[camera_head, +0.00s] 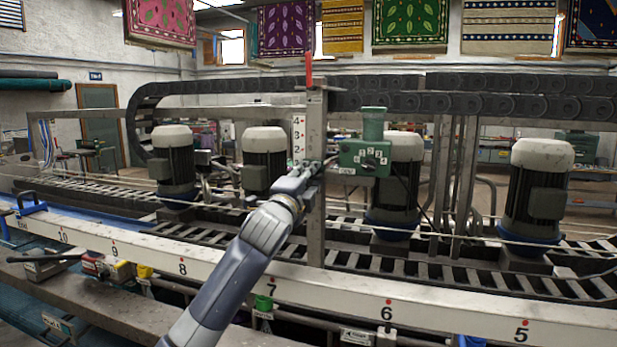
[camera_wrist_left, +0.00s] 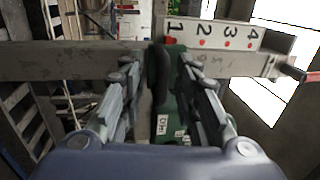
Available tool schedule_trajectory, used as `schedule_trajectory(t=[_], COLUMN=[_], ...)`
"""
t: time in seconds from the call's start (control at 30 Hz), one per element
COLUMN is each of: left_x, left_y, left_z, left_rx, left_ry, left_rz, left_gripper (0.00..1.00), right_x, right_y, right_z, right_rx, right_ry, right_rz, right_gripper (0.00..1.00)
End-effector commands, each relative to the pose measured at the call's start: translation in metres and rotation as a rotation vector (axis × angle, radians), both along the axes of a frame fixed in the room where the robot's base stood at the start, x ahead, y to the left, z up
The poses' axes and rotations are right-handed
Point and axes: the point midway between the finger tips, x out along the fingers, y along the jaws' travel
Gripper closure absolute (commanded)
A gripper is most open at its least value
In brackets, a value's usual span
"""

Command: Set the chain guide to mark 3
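A white scale plate with marks 1 to 4 stands on a grey post; it shows in the head view (camera_head: 299,136) and the wrist view (camera_wrist_left: 215,36). In the wrist view a red patch (camera_wrist_left: 170,40) sits at mark 1; I cannot tell whether it is a pointer. A green box (camera_head: 365,158) with a numbered dial is beside the post. My left gripper (camera_head: 306,172) is at the post, below the scale. In the wrist view its open fingers (camera_wrist_left: 163,80) straddle a black and green part (camera_wrist_left: 160,100), with a gap on the left. My right gripper is not in view.
A red-handled lever (camera_head: 308,68) tops the post. A black cable chain (camera_head: 480,83) runs along the top. Several motors (camera_head: 537,190) stand behind a white numbered rail (camera_head: 330,300). A thin rope and steel uprights (camera_head: 453,180) cross the space to the right.

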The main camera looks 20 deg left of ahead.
Motion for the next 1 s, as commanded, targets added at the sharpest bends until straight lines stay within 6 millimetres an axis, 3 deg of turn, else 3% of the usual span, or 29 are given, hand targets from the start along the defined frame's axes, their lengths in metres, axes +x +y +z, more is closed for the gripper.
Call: schedule_trajectory(t=[0.03, 0.13, 0.17, 0.37, 0.73, 1.0], left_x=[0.000, 0.000, 0.000, -0.001, -0.001, -0.002], left_y=[0.000, 0.000, 0.000, 0.000, 0.000, 0.000], left_z=[0.000, 0.000, 0.000, 0.003, 0.068, 0.075], left_rx=[0.000, 0.000, -0.001, -0.002, -0.005, -0.007], left_ry=[0.000, 0.000, 0.000, -0.004, -0.012, -0.009], left_rz=[0.000, 0.000, 0.000, -0.001, -0.003, -0.004], left_gripper=[0.75, 0.97, 1.00, 1.00, 1.00, 1.00], right_x=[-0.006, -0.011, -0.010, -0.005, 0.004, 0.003], right_y=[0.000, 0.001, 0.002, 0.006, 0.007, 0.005], right_z=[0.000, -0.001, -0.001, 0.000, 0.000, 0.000], right_rx=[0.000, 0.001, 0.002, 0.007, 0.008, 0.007], right_ry=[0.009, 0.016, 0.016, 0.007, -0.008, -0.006], right_rz=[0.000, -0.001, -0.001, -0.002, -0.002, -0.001], right_gripper=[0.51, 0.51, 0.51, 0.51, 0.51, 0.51])
